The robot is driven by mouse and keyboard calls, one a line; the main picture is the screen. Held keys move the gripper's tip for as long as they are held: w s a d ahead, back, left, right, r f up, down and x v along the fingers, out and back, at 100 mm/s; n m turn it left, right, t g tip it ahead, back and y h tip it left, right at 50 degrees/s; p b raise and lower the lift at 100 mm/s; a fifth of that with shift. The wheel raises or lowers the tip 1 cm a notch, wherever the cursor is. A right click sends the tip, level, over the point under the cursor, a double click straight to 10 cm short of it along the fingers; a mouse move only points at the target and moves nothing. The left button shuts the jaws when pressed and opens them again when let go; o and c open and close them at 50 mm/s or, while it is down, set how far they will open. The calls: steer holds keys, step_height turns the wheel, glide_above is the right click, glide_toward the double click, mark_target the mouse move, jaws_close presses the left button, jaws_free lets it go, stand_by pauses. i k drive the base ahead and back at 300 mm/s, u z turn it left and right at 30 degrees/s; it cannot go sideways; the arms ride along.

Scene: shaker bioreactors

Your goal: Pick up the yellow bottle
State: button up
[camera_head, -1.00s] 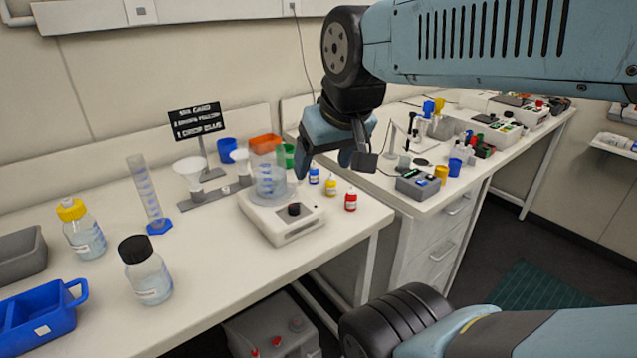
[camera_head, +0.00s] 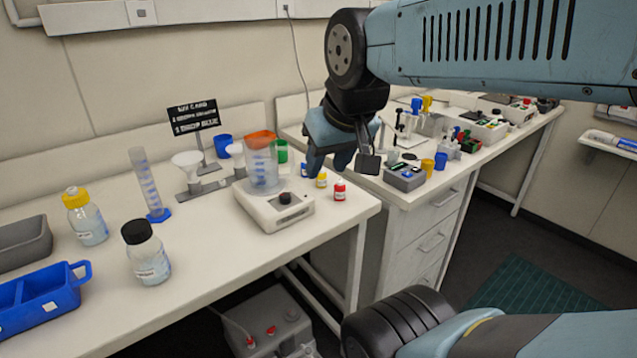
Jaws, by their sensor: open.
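A small yellow bottle (camera_head: 321,180) with a pale label stands upright on the white bench near its right end, between a small red bottle (camera_head: 340,191) and a small blue bottle (camera_head: 304,170). My gripper (camera_head: 328,166) points down and shows just above and behind the yellow bottle in the picture. Its fingers are apart and nothing shows between them. The blue bottle is partly hidden by a finger. I cannot tell whether a finger touches the yellow bottle. A larger clear bottle with a yellow cap (camera_head: 85,217) stands at the far left.
A white stirrer (camera_head: 275,212) with a clear beaker (camera_head: 262,168) stands just left of the small bottles. A green cup (camera_head: 281,151) is behind. A black-capped bottle (camera_head: 146,253) and blue tray (camera_head: 45,305) are at left. A second bench (camera_head: 440,182) stands to the right.

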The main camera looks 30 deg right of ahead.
mark_target(321, 180)
steer(key=u, duration=0.05)
steer(key=k, duration=0.3)
steer(key=u, duration=1.95)
steer(key=k, duration=0.9)
steer(key=z, duration=1.55)
steer(key=i, duration=1)
steer(key=z, duration=0.05)
